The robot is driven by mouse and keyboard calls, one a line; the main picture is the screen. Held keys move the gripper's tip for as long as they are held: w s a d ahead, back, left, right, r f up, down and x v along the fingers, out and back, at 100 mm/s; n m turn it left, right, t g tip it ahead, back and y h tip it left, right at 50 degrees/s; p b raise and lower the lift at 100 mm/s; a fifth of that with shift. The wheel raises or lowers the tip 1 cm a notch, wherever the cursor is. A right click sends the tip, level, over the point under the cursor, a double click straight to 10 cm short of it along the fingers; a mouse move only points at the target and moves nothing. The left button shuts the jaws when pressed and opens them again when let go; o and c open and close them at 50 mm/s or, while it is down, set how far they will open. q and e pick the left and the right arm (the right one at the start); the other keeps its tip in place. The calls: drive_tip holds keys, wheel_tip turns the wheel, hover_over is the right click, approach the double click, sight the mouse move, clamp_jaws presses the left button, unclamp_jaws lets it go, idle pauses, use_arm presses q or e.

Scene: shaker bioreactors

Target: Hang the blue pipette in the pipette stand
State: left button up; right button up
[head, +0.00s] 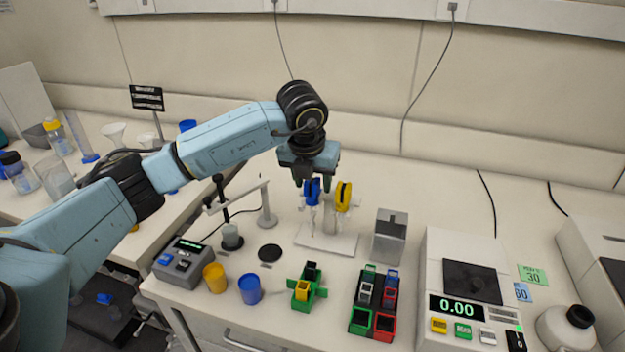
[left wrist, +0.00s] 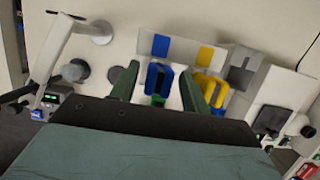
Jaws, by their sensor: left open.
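The blue pipette (head: 312,191) is upright at the left side of the white pipette stand (head: 326,243), with its top just below my left gripper (head: 311,181). A yellow pipette (head: 343,195) hangs at the stand's right side. In the left wrist view, the blue pipette (left wrist: 156,80) shows between the two green fingertips of my left gripper (left wrist: 158,84), which is open around it with gaps. The stand's plate (left wrist: 182,48) there carries a blue and a yellow mark. Whether the blue pipette rests on its holder is hidden. My right gripper is not in view.
A grey box (head: 389,240) stands right of the stand, and a balance (head: 463,290) further right. A grey post (head: 266,208) stands to the left.

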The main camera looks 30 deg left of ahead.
use_arm(q)
drive_tip(key=shift+r+p, duration=2)
drive_tip(key=shift+r, duration=1.5)
drive_tip(key=shift+f, duration=0.1)
